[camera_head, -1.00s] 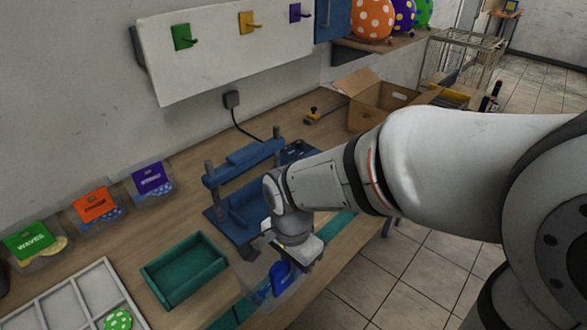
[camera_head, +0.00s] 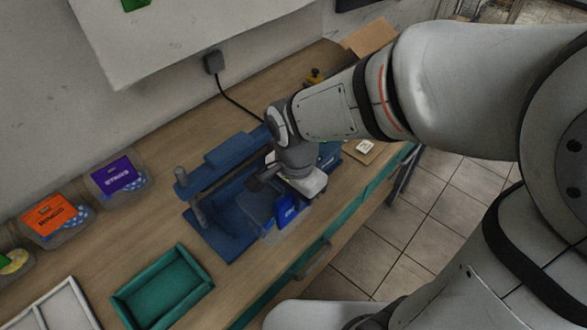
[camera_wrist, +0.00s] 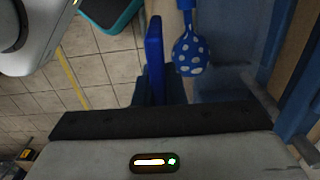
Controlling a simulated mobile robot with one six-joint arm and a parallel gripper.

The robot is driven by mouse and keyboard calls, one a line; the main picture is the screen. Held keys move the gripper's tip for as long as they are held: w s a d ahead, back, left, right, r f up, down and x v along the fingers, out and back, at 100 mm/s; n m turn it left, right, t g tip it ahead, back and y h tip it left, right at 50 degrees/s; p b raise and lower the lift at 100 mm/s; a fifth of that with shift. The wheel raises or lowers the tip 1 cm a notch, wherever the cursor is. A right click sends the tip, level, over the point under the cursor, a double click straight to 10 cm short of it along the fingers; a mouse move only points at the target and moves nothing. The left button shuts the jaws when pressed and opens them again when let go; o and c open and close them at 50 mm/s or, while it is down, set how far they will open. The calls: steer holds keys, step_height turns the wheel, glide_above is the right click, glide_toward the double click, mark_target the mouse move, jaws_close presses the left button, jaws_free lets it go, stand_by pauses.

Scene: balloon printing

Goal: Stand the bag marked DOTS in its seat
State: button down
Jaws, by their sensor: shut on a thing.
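A clear bag with a blue card (camera_head: 287,208) hangs from my gripper (camera_head: 288,190). White letters show on the card, but I cannot read them clearly. In the wrist view the card (camera_wrist: 154,55) appears nearly edge-on, beside a blue balloon with white dots (camera_wrist: 192,55). The orange-card bag (camera_head: 50,214) and the purple-card bag (camera_head: 117,174) stand in a row by the wall. I cannot make out an empty seat.
The blue press (camera_head: 222,233) is close beside the held bag. A green tray (camera_head: 163,285) lies to its left, and a white divided tray (camera_head: 55,310) is at the lower left. A black cable (camera_head: 230,97) runs down the wall. Bench space between the bags and the press is clear.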

steer(key=shift+s+f, duration=0.2)
steer(key=shift+a+f+b, duration=0.1)
steer(key=shift+f+b, duration=0.15)
steer(key=shift+b, duration=0.15)
steer(key=shift+w+a+f+b, duration=0.1)
steer(key=shift+w+f+b, duration=0.15)
steer(key=shift+f, duration=0.2)
steer(key=shift+w+a+f+b, duration=0.1)
steer(key=shift+f+b, duration=0.25)
steer(key=shift+f, duration=0.05)
steer(key=f, duration=0.1)
steer(key=f+b, duration=0.1)
steer(key=b, duration=0.1)
steer(key=shift+w+a+f, duration=0.25)
steer(key=shift+a+f, duration=0.15)
steer(key=w+a+f, duration=0.1)
steer(key=w+a, duration=0.4)
steer(key=a, duration=0.1)
steer(key=shift+w+a, duration=0.4)
steer(key=c, duration=1.4)
jaws_free()
